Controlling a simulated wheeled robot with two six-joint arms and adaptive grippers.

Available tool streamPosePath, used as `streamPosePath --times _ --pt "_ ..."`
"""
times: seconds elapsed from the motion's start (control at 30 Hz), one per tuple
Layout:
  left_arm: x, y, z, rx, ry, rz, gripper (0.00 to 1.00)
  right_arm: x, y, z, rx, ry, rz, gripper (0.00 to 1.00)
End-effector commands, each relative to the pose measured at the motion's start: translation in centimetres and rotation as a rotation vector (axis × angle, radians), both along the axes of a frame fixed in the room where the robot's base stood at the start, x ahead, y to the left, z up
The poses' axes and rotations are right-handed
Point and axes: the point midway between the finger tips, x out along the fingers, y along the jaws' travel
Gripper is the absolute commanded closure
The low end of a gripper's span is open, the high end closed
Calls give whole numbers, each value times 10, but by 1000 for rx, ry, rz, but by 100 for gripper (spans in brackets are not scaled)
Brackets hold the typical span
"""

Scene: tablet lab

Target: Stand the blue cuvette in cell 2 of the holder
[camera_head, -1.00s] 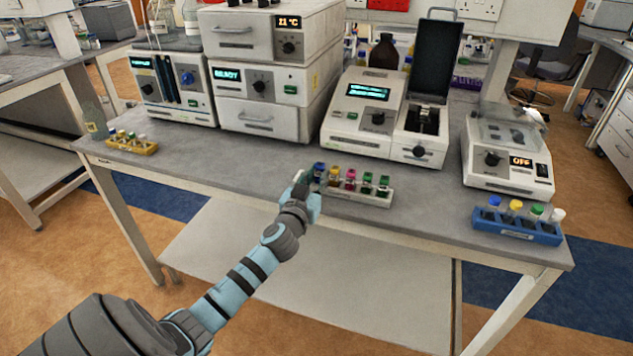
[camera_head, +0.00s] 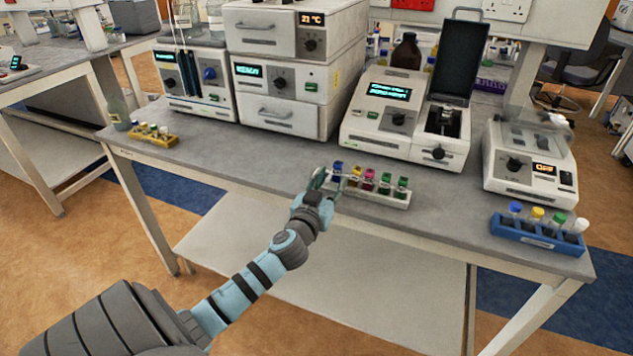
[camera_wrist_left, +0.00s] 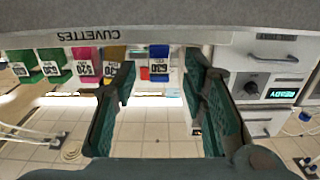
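The blue cuvette (camera_head: 338,169) stands at the left end of the white cuvette rack (camera_head: 390,198), beside brown-yellow, magenta and green ones. My left gripper (camera_head: 325,182) is close to this end of the rack. In the left wrist view its fingers (camera_wrist_left: 163,105) are spread, and the blue cuvette (camera_wrist_left: 158,62) shows in the gap between them, near the tips; nothing is gripped. The cell holder (camera_head: 442,124) is in the white instrument behind the rack, under a raised dark lid (camera_head: 456,63). Its separate cells are too small to tell apart. My right gripper is not in view.
A blue rack (camera_head: 538,237) with capped tubes stands at the front right, before a device reading OFF (camera_head: 530,160). A yellow rack (camera_head: 152,137) is at the left. Stacked units (camera_head: 285,70) stand behind the gripper. The bench front between the racks is clear.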

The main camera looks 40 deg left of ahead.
Motion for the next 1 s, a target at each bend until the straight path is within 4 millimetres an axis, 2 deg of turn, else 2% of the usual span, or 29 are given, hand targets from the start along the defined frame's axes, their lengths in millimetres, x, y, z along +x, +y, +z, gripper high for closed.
streamPosePath --times 0.2,0.3,0.4,0.5,0.7,0.77,0.83,0.87,0.97,1.0 --pt "-61 -20 2 3 3 -3 61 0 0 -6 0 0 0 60" --pt "-86 -29 2 2 4 -2 61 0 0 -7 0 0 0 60" --pt "-102 -34 3 1 3 0 61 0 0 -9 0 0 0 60" --pt "-110 -37 4 1 0 0 61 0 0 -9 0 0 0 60" --pt "-111 -37 4 1 0 1 61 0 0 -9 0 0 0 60" --pt "-111 -35 -2 3 16 5 61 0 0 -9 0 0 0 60" --pt "-110 -29 -29 11 83 18 61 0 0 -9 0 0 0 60" --pt "-110 -24 -49 18 133 26 61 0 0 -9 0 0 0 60" --pt "-127 -9 -153 35 389 45 61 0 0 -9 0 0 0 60" --pt "-144 -6 -206 33 519 43 61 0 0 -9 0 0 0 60"
